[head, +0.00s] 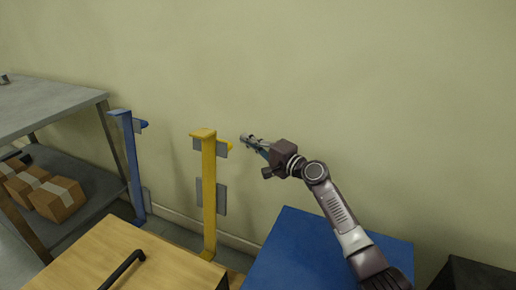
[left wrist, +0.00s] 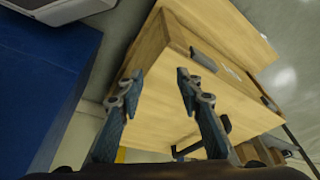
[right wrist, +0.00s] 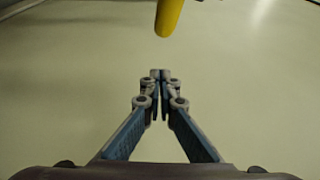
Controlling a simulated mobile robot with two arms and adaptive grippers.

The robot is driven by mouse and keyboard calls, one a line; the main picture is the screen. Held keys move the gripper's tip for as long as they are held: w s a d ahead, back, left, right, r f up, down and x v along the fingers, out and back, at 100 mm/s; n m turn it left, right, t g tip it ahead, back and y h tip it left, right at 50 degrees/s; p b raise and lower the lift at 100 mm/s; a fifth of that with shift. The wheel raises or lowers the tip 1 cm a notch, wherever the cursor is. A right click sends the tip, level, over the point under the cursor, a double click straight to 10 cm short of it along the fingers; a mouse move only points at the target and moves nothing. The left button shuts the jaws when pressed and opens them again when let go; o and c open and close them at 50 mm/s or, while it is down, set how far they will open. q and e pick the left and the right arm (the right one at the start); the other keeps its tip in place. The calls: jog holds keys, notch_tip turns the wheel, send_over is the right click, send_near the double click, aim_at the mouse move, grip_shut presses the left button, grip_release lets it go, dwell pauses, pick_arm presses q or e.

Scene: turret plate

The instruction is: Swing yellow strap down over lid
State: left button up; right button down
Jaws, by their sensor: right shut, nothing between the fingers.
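The yellow strap (head: 209,190) stands upright behind the wooden lid (head: 85,258), with a short yellow peg near its bent top. My right gripper (head: 246,138) is shut and empty, just right of the strap's top and apart from it in the picture. In the right wrist view the fingertips (right wrist: 159,74) are together, and a rounded yellow end (right wrist: 168,17), likely the peg, shows beyond them at the top. My left gripper (left wrist: 158,80) is open and empty, with a wooden box (left wrist: 165,95) beyond its fingers. It is outside the head view.
A similar blue strap (head: 132,165) stands upright to the left. A black handle (head: 122,270) is on the lid. A blue box (head: 325,248) lies below my right arm. A metal table (head: 50,100) with cartons (head: 57,198) is at left. A plain wall is behind.

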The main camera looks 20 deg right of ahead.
jog(key=shift+s+a+p, duration=0.3)
jog(key=shift+a+p, duration=0.1)
jog(key=shift+a, duration=0.55)
jog(key=shift+s+a+p, duration=0.3)
jog(key=shift+a+p, duration=0.1)
jog(key=shift+a, duration=0.5)
